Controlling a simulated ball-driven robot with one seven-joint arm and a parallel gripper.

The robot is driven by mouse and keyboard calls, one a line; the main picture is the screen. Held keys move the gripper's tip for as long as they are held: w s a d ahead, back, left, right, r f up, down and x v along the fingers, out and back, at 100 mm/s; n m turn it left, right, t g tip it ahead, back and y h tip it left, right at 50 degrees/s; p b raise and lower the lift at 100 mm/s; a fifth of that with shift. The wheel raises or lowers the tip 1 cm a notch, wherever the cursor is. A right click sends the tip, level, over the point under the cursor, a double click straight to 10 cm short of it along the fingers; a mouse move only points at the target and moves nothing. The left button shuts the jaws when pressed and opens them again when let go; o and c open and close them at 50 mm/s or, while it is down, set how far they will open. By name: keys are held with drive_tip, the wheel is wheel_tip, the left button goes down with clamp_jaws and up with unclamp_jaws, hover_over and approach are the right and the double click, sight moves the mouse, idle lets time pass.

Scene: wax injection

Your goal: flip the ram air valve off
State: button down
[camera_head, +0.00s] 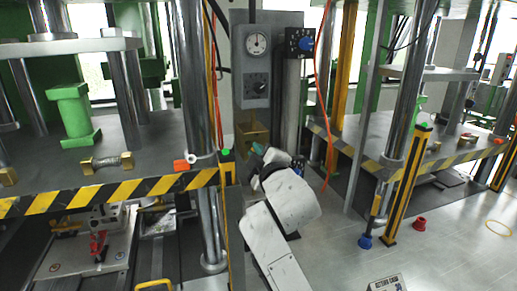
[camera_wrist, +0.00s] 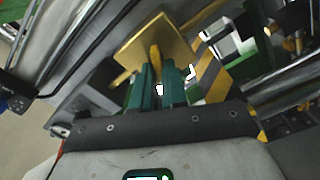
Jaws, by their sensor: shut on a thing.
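A brass-yellow valve body (camera_head: 252,132) sits low on the grey column, under the gauge box. It shows close up in the wrist view as a tilted square block (camera_wrist: 165,38). A narrow yellow lever (camera_wrist: 155,58) stands out from it toward me. My gripper (camera_wrist: 157,74) has its two green fingers on either side of this lever, shut on it. In the head view my gripper (camera_head: 258,154) is just below the valve body, and my white wrist hides much of it. I take the block and lever to be the ram air valve; no label is readable.
A grey gauge box (camera_head: 257,65) with a dial is above. A blue knob (camera_head: 306,43) is on a black panel beside it. Press tables with striped edges (camera_head: 110,192) flank my arm, with steel posts near.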

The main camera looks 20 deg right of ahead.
drive_tip(key=n, duration=0.2)
drive_tip(key=n+p, duration=0.1)
drive_tip(key=n, duration=0.1)
drive_tip(key=n+p, duration=0.1)
drive_tip(key=shift+a+f+n, duration=0.1)
drive_tip(key=shift+f+n, duration=0.15)
drive_tip(key=shift+n, duration=0.15)
idle(0.3)
drive_tip(key=c, duration=1.2)
unclamp_jaws()
drive_tip(key=shift+s, duration=0.1)
drive_tip(key=s+b, duration=0.1)
drive_tip(key=s, duration=0.9)
drive_tip(key=shift+s+f+b, duration=0.1)
drive_tip(key=shift+s+b, duration=0.25)
